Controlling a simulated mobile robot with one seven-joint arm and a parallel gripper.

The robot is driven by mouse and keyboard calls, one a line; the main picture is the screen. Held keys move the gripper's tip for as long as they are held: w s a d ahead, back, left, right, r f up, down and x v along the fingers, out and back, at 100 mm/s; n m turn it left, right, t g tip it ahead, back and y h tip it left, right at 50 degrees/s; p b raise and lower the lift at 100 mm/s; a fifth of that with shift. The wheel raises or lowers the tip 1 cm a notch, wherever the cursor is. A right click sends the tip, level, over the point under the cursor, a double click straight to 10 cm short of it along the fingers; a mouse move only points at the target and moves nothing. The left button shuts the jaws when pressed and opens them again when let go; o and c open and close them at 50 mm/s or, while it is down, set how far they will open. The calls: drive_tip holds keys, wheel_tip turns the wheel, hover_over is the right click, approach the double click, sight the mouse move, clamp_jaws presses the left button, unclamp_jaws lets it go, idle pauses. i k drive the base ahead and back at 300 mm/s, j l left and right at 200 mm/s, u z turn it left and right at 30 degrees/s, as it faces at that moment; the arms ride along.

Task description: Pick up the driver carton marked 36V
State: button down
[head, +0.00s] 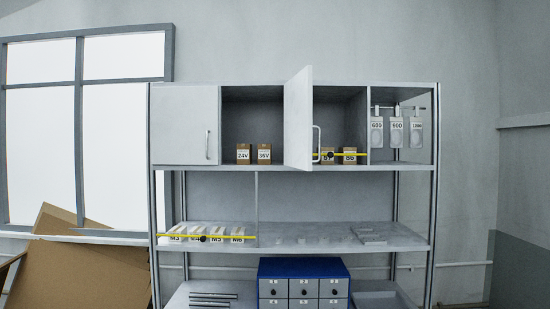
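The carton marked 36V (264,153) is a small brown box with a white label. It stands upright in an open upper compartment of the shelf unit, near the front edge. A similar carton marked 24V (243,154) stands just to its left, with a narrow gap between them. My gripper is not in the head view.
A half-open cabinet door (298,118) juts out to the right of the 36V carton. A closed door (184,124) is at the left. Beyond the open door, a yellow bar (340,154) crosses two more cartons. Hanging tags (397,130) are farther right. Blue drawers (303,267) stand below.

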sight(264, 150)
drive_tip(key=i+u, duration=0.15)
drive_tip(key=i, duration=0.35)
drive_tip(key=i+l+u, duration=0.2)
drive_tip(key=i, duration=0.25)
drive_tip(key=i+l+u, duration=0.15)
drive_tip(key=i, duration=0.35)
